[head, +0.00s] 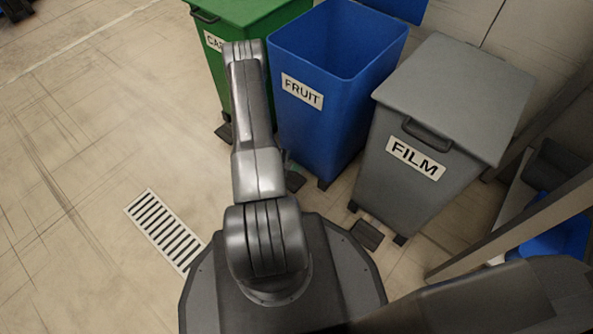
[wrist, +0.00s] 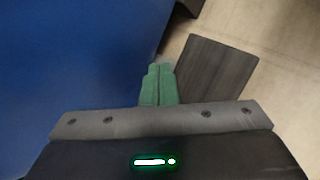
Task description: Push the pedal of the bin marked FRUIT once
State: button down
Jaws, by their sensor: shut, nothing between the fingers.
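The blue bin marked FRUIT (head: 325,100) stands in the middle between two other bins. Its top is open, and a blue lid (head: 400,8) stands raised behind it. Its dark pedal (head: 294,181) shows low at its front, partly hidden by my arm. In the wrist view a dark flat plate (wrist: 210,78), seemingly this pedal, lies beyond and right of my fingertips, with the blue bin wall (wrist: 70,60) at left. My gripper (wrist: 159,68) has its green fingers shut together and empty. I cannot tell whether the fingers touch the pedal.
A green bin (head: 252,12) with a partly hidden label stands left of FRUIT. A grey bin marked FILM (head: 440,120), lid shut, stands right, with its own pedal (head: 367,235). A floor drain grate (head: 163,230) lies at left.

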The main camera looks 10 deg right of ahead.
jog(key=shift+w+d+r, duration=0.1)
jog(key=shift+r, duration=0.2)
jog(key=shift+d+r+p, duration=0.1)
jog(key=shift+r+p, duration=1.2)
jog(key=shift+r, duration=1)
jog(key=shift+f, duration=0.15)
